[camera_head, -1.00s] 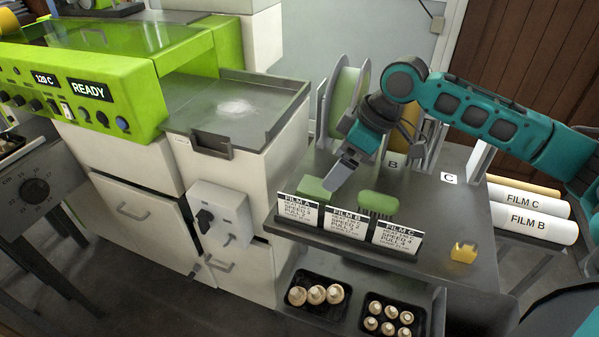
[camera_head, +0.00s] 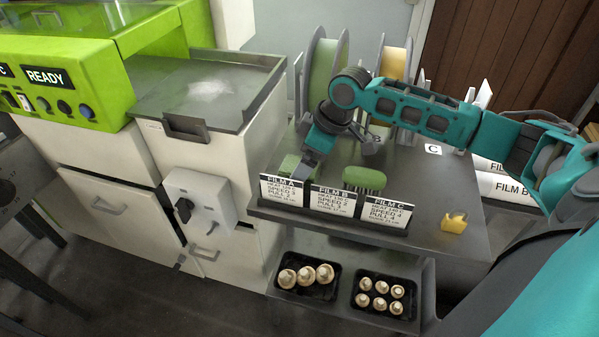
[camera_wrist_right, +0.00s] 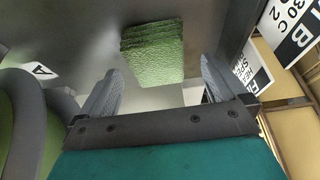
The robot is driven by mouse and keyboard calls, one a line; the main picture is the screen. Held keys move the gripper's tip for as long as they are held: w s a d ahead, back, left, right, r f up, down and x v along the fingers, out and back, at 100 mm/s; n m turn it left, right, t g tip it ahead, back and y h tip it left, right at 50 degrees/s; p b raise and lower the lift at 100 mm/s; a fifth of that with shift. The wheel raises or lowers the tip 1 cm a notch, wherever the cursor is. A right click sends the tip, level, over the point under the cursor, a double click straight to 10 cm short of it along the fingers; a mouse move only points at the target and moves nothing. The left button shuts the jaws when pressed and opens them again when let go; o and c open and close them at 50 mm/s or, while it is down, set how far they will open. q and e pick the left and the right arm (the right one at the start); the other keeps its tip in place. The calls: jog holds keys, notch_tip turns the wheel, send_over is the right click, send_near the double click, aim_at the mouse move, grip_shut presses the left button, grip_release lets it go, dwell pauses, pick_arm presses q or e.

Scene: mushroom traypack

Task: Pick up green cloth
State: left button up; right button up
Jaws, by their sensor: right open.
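The green cloth (camera_head: 288,166) is a small folded stack on the grey table, behind the FILM A sign and partly hidden by it and by my gripper. In the right wrist view the cloth (camera_wrist_right: 153,50) lies beyond the fingertips, roughly centred between them, with its layered edge showing. My right gripper (camera_head: 307,172) is at the right side of the cloth in the head view, pointing down. In the right wrist view the gripper (camera_wrist_right: 160,82) is open, its two fingers apart with nothing between them. My left gripper is not in view.
The FILM A sign (camera_head: 283,190), FILM B sign (camera_head: 333,200) and FILM C sign (camera_head: 382,212) line the table's front edge. A green brush (camera_head: 364,178) stands right of the cloth. Film reels (camera_head: 325,80) stand behind. A yellow object (camera_head: 454,222) sits at the right.

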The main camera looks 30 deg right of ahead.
jog(key=shift+x, duration=1.2)
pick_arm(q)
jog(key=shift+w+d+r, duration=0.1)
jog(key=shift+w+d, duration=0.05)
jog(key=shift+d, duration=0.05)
pick_arm(e)
jog(key=c, duration=1.1)
jog(key=shift+r, duration=0.55)
pick_arm(q)
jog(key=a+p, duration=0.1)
jog(key=p, duration=0.1)
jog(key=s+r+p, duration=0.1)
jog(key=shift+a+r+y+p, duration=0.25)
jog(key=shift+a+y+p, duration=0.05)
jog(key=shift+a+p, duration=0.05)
pick_arm(e)
notch_tip(320, 180, up, 19)
